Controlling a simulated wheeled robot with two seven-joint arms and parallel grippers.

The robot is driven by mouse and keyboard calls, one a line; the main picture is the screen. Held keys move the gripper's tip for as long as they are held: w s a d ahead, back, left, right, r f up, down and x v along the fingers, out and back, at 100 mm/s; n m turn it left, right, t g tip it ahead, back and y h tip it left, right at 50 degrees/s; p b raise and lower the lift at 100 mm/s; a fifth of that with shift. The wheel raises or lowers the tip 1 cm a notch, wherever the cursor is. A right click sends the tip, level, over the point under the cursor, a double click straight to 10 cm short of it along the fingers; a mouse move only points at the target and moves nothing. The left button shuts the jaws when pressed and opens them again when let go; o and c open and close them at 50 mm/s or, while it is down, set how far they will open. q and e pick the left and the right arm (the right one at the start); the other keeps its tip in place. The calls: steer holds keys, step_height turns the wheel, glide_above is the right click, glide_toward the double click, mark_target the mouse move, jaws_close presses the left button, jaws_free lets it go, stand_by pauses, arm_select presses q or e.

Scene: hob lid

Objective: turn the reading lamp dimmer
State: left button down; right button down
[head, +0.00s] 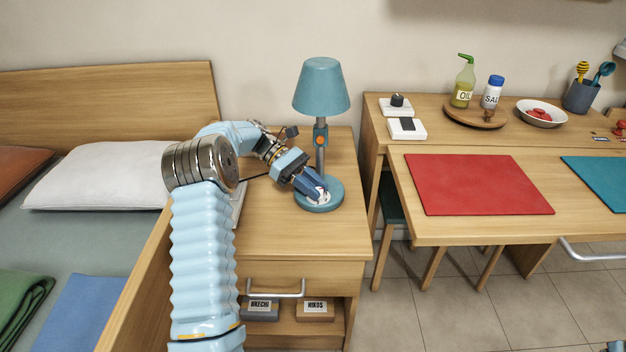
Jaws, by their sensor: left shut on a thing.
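The reading lamp (322,88) has a blue-green shade, a grey stem with an orange part (320,134), and a round blue-green base (322,207). It stands upright on the wooden bedside table (270,235). A white dial face (325,199) shows on the base, partly covered by my fingers. My left gripper (318,193) comes down from the left, tilted, and is shut on the dimmer knob at this dial. The knob itself is hidden between the fingers.
A bed with a white pillow (100,175) lies left. On the right, a desk holds a red mat (478,185), white switch boxes (406,129), an oil bottle (463,85) and a salt shaker (491,92). The drawer handle (275,294) sticks out below the tabletop.

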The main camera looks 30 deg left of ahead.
arm_select(q)
steer(key=shift+m+g, duration=0.3)
steer(key=shift+m, duration=0.1)
steer(key=shift+w, duration=0.1)
steer(key=c, duration=0.9)
jaws_free()
steer(key=shift+c, duration=0.2)
